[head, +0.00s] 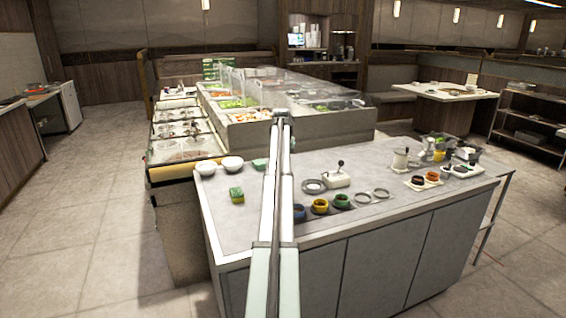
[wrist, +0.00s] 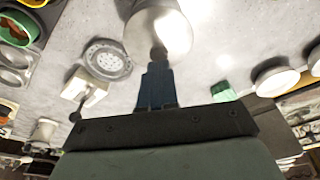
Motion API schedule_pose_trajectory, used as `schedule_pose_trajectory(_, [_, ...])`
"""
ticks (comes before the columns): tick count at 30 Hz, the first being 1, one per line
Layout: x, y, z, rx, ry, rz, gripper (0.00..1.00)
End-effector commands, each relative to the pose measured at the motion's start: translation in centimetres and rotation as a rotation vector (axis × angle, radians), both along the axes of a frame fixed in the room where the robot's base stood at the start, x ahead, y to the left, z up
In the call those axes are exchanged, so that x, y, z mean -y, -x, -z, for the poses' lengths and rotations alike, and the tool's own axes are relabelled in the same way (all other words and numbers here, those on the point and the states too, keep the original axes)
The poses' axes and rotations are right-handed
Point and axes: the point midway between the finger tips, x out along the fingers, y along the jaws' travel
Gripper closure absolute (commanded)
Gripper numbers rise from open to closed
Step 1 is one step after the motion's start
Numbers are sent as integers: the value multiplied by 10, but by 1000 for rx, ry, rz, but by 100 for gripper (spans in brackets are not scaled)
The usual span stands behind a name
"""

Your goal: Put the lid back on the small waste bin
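In the wrist view a shiny, pale metallic round lid (wrist: 160,24) with a small dark knob is at the top, cut off by the frame edge. My gripper (wrist: 157,62) reaches it with its dark fingers close together, and they appear shut on the knob. The waste bin cannot be made out separately from the lid, so I cannot tell whether the lid sits on it. In the head view my own arm crosses the middle of the counter and hides the gripper, the lid and any bin there.
Blue, yellow and green-rimmed wells (head: 320,206) line the front. The counter's left front is clear.

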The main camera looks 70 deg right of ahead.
Motion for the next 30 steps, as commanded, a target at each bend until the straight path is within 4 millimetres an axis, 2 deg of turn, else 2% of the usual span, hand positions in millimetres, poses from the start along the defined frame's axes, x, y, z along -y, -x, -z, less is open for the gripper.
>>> schedule_pose_trajectory(30, [0, 0, 13, 0, 0, 0, 100])
